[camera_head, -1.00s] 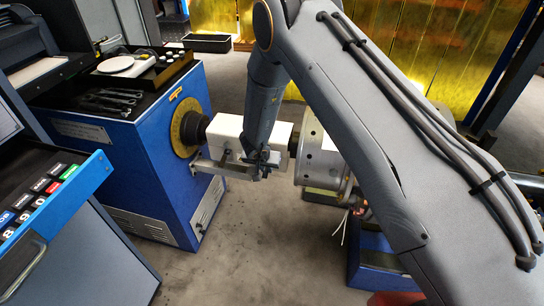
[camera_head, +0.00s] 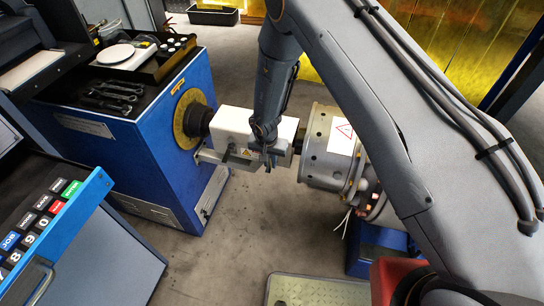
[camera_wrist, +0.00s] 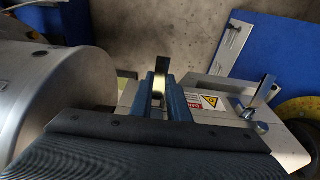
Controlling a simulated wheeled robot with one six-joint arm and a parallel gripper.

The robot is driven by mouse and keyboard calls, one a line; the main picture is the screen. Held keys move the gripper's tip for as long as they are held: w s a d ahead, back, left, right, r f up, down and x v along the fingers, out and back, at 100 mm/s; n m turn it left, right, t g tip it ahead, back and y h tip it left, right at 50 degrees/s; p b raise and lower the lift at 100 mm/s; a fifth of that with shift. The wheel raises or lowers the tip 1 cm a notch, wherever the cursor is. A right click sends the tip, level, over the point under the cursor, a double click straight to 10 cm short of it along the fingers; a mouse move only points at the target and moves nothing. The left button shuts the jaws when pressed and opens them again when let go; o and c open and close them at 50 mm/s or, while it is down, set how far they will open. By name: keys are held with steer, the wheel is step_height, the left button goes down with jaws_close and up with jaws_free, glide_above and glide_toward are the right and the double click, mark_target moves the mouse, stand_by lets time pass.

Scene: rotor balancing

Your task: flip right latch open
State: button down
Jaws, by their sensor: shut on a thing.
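The white guard housing (camera_head: 232,128) lies between the blue machine cabinet and the grey rotor drum (camera_head: 322,150). My gripper (camera_head: 268,148) is at the housing's right end, by the drum. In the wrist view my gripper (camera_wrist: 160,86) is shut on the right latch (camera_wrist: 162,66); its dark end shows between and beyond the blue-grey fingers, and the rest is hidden. The other latch, a metal lever (camera_wrist: 263,94), stands at the right of the wrist view, apart from my gripper. Whether the held latch is open cannot be told.
The blue machine cabinet (camera_head: 190,185) carries wrenches (camera_head: 112,96) and a dark tray. A keypad console (camera_head: 45,225) is at the lower left. A pale green plate (camera_head: 318,290) lies at the bottom. Grey floor is clear in the middle.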

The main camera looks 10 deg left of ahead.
mark_target(269, 167)
steer(key=shift+a, duration=0.1)
stand_by(0.4)
steer(key=c, duration=1.8)
jaws_free()
steer(key=shift+o, duration=0.6)
steer(key=shift+s+r+b, duration=0.2)
steer(key=shift+r+b, duration=0.15)
steer(key=shift+r, duration=0.95)
steer(key=shift+s+r+b, duration=0.2)
steer(key=shift+r+b, duration=0.15)
steer(key=shift+r, duration=0.9)
steer(key=shift+s+r+b, duration=0.2)
steer(key=shift+r+b, duration=0.15)
steer(key=shift+r, duration=0.95)
